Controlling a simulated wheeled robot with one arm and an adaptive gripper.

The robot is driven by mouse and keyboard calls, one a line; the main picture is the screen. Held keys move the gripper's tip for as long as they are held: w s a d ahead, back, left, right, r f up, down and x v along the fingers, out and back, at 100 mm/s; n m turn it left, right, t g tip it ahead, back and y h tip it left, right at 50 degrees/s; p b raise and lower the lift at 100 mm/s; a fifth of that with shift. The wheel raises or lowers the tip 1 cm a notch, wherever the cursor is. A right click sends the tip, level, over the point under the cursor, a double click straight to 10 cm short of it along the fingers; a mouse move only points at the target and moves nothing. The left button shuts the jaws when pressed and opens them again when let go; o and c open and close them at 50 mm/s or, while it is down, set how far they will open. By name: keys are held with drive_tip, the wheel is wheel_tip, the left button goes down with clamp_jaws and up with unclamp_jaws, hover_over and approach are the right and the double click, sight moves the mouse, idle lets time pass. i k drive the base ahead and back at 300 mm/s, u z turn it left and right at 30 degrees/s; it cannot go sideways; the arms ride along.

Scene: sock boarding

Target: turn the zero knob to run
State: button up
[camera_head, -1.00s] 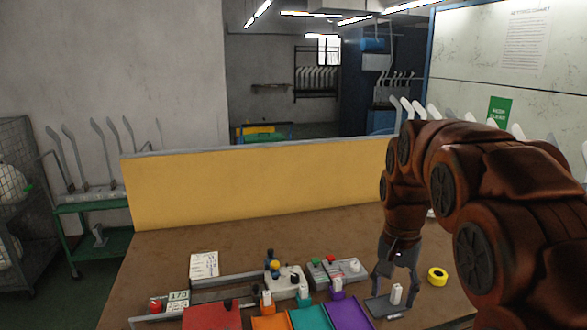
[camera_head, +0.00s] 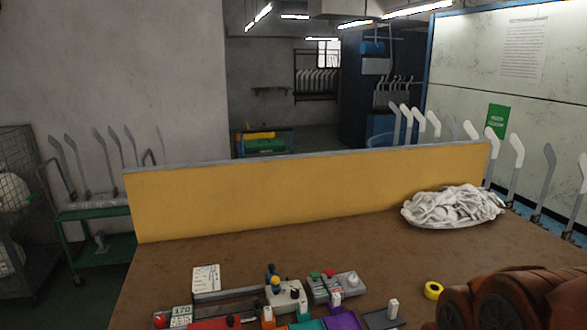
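A small dark plate (camera_head: 378,319) at the front of the table carries an upright white knob or lever (camera_head: 393,307). Its label and exact setting are too small to read, so I cannot tell if it is the zero knob. Left of it, a grey control box (camera_head: 320,290) has a red button (camera_head: 330,273), a green button (camera_head: 314,275) and a white round knob (camera_head: 352,279). A white unit (camera_head: 286,296) has blue and yellow knobs on top. My gripper is out of view; only part of my arm shows at the lower right.
A yellow tape roll (camera_head: 433,290) lies between the plate and my arm. A pile of white socks (camera_head: 453,206) lies at the back right. A display reading 170 (camera_head: 181,311) is at front left. A yellow partition (camera_head: 300,195) closes the table's back. The table's middle is clear.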

sight(353, 281)
drive_tip(key=u, duration=0.5)
drive_tip(key=k, duration=1.2)
drive_tip(key=z, duration=0.35)
drive_tip(key=i, duration=1.7)
drive_tip(key=u, duration=0.85)
